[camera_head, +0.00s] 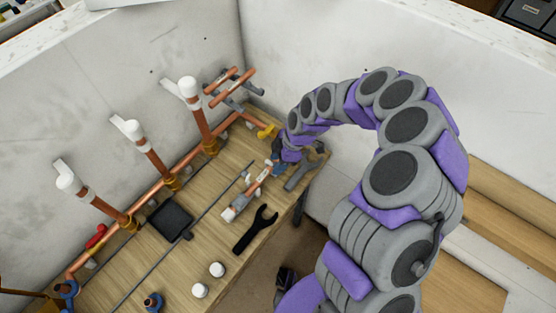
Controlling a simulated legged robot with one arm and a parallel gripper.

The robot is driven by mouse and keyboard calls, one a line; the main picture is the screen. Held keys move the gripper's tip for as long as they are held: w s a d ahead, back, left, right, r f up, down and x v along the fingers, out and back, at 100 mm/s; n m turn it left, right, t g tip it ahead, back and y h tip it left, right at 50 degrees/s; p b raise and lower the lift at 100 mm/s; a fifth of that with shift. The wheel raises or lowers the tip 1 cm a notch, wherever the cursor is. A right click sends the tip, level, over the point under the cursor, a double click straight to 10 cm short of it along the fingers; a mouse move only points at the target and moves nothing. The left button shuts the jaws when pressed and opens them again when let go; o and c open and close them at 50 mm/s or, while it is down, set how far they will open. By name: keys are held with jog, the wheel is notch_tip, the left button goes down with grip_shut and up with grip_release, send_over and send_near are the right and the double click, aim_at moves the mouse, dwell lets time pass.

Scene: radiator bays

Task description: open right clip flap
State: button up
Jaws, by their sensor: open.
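I cannot say for sure which part is the right clip flap. A small pale grey clip-like piece (248,116) sits by the right end of the copper pipe (225,124), close to the back corner, but its flap is too small to make out. My gripper (277,158) is open at the end of my curved arm, low over the right part of the wooden bench (185,250).
Three copper risers with white tops (188,88) stand along the back wall. A copper-and-grey assembly (228,88) fills the corner. A copper-and-grey tool (245,195), a grey piece (300,175), a black wrench (255,229), a thin rod (205,220) and white caps (217,269) lie on the bench.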

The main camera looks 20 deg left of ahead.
jog(key=shift+d, duration=0.1)
grip_shut()
jog(key=shift+r, duration=0.1)
dwell(0.4)
jog(key=h, duration=0.1)
jog(key=a+r+g+h, duration=0.1)
jog(key=h, duration=0.1)
jog(key=shift+w+a+r+m, duration=0.2)
jog(key=shift+w+a+m, duration=0.1)
jog(key=shift+w, duration=0.1)
jog(key=shift+w+a+r+m+g+h+p, duration=0.15)
jog(key=shift+a+g+h+p, duration=0.3)
jog(key=shift+h, duration=0.45)
jog(key=shift+w+a+r+m+g+h+p, duration=0.15)
jog(key=shift+a+g+h+p, duration=0.25)
jog(key=shift+h, duration=0.5)
